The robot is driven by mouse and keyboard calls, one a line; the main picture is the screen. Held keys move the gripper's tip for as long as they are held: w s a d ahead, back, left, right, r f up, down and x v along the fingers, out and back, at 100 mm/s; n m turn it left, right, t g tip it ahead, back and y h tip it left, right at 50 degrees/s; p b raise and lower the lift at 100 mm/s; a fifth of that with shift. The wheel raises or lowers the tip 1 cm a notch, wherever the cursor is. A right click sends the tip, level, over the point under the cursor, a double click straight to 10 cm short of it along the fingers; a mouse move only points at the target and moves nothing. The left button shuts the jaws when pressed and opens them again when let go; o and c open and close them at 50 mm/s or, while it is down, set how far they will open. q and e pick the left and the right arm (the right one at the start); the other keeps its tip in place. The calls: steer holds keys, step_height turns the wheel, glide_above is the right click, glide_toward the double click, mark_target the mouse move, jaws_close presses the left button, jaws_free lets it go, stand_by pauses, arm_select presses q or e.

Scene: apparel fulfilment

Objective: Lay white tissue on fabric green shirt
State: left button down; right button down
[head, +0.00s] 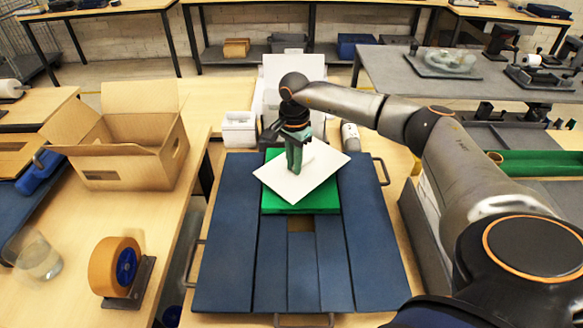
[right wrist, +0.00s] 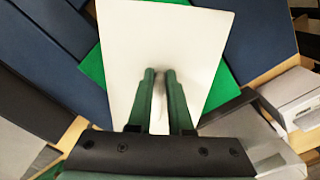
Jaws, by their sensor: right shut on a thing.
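The white tissue (head: 325,160) is a flat sheet over the folded green shirt (head: 300,207), turned at an angle to it. Green corners show around the sheet, and it also shows in the right wrist view (right wrist: 185,30) with the shirt (right wrist: 93,75) beneath. My right gripper (head: 295,171) points down at the middle of the sheet. Its green fingers (right wrist: 161,73) are close together and shut on the tissue. I cannot tell whether the sheet touches the shirt. My left gripper is not in view.
The shirt lies on a blue folding board (head: 225,250) with side handles. A cardboard box (head: 125,150) and an orange tape roll (head: 115,267) stand on the left table. A small white bin (head: 238,130) stands behind the board. The board's front part is clear.

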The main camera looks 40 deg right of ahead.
mark_target(292, 171)
steer(key=shift+w+f+b, duration=0.2)
steer(key=shift+f+b, duration=0.1)
steer(key=shift+f, duration=0.05)
step_height(292, 171, down, 3)
steer(key=b, duration=0.2)
steer(key=shift+w+a+f+b, duration=0.1)
steer(key=shift+w+f+b, duration=0.05)
steer(key=shift+b, duration=0.2)
steer(key=shift+f, duration=0.15)
steer(key=c, duration=0.8)
jaws_free()
steer(key=shift+c, duration=0.2)
steer(key=shift+r, duration=0.65)
step_height(292, 171, up, 11)
steer(key=shift+r, duration=0.1)
